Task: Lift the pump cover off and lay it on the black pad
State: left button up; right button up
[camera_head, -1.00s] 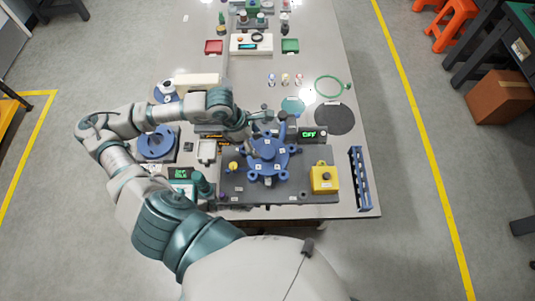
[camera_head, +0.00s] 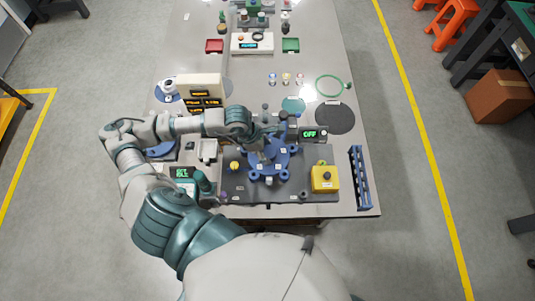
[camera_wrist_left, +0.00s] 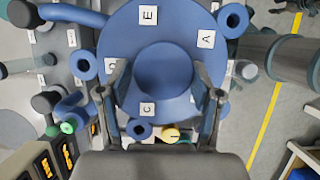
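The blue pump cover (camera_head: 283,163) sits on the pump on a dark base plate, with a ring of lugs around it. It also shows in the left wrist view (camera_wrist_left: 165,25), with lettered labels and a raised round knob (camera_wrist_left: 163,70) in its middle. My left gripper (camera_head: 262,147) is above the cover. In the left wrist view its two fingers (camera_wrist_left: 162,78) are open on either side of the knob, with gaps visible; their height against the knob is hard to tell. The black pad (camera_head: 335,119) is a bare dark disc right of and behind the pump. My right gripper is not in view.
A display reading OFF (camera_head: 311,134) stands between the pump and the pad. A yellow button box (camera_head: 324,178) and a blue rack (camera_head: 360,178) are at the right. A green ring (camera_head: 329,85) lies behind the pad. Dark base plate (camera_head: 235,190) surrounds the pump.

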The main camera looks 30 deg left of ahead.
pick_arm(q)
jog(key=c, duration=0.8)
jog(key=shift+d+r, duration=0.1)
jog(key=shift+d, duration=0.05)
grip_shut()
jog(key=shift+r, duration=0.1)
jog(key=shift+r, duration=0.1)
